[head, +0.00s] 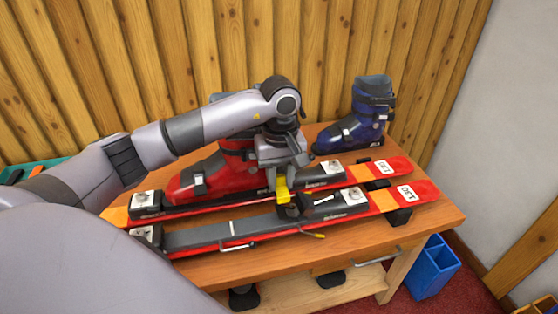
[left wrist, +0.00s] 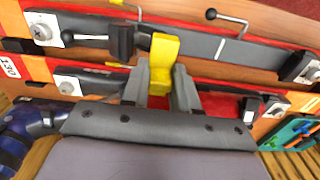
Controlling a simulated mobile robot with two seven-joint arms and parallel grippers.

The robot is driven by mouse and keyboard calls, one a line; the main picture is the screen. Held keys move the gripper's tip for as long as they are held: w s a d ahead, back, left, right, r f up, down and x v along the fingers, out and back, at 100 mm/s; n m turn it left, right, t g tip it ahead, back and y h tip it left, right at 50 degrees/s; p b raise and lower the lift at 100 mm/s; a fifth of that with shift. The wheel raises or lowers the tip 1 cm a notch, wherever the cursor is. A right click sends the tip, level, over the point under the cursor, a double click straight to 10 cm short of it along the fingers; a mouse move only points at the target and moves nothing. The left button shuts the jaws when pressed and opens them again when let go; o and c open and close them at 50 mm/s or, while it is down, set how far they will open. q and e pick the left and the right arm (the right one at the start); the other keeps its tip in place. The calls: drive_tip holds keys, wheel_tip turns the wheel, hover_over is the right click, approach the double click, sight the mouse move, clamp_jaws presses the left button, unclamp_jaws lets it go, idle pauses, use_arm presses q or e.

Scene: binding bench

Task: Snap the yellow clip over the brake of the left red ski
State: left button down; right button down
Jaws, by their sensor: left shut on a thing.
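My left gripper (head: 284,172) is shut on the yellow clip (head: 282,188), which points down between the two red skis. In the left wrist view the clip (left wrist: 164,58) sticks out past the fingertips (left wrist: 160,85) and overlaps the edge of the nearer ski's grey strip. A black block (left wrist: 122,42), possibly a brake part, is close beside the clip. I cannot tell whether they touch. The nearer red ski (head: 385,202) and the farther red ski (head: 340,181) lie side by side on the bench. My right gripper is not in view.
Clamp handles (head: 238,247) stick out in front of the nearer ski. A green tray (head: 22,168) is at the left. A blue bin (head: 433,267) stands on the floor.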

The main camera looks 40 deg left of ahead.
use_arm(q)
drive_tip(key=shift+a+f, duration=0.2)
drive_tip(key=shift+a, duration=0.05)
drive_tip(key=shift+f+b, duration=2.4)
drive_tip(key=shift+f, duration=0.95)
drive_tip(key=c, duration=1.7)
unclamp_jaws()
clamp_jaws()
